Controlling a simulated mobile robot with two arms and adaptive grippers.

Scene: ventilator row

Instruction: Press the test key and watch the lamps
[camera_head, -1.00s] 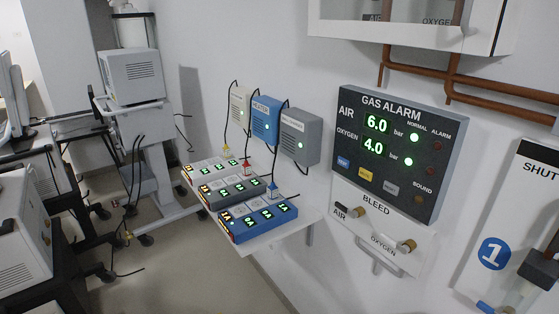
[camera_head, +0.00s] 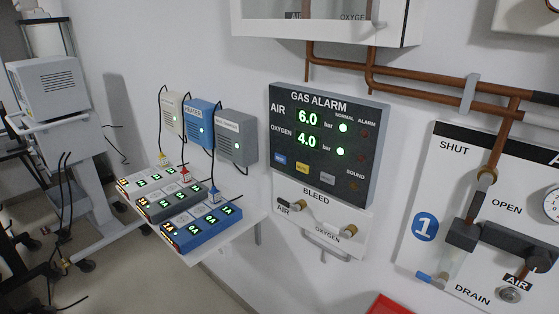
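The gas alarm panel (camera_head: 347,178) is a dark box on the wall near the middle of the head view. It reads AIR 6.0 bar and OXYGEN 4.0 bar in green. The two normal lamps (camera_head: 342,128) glow green. The alarm lamps (camera_head: 364,132) and the sound lamp (camera_head: 352,185) look dark. Below the readings sit a blue key (camera_head: 280,160), a yellow key (camera_head: 302,167) and a grey key (camera_head: 328,179); their labels are too small to read. Neither of my grippers is in view.
Below the panel is the bleed plate (camera_head: 290,226) with two valves. A shut-off board (camera_head: 440,165) with pipes and an AIR valve is at right. A red object (camera_head: 388,307) shows at the bottom edge.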

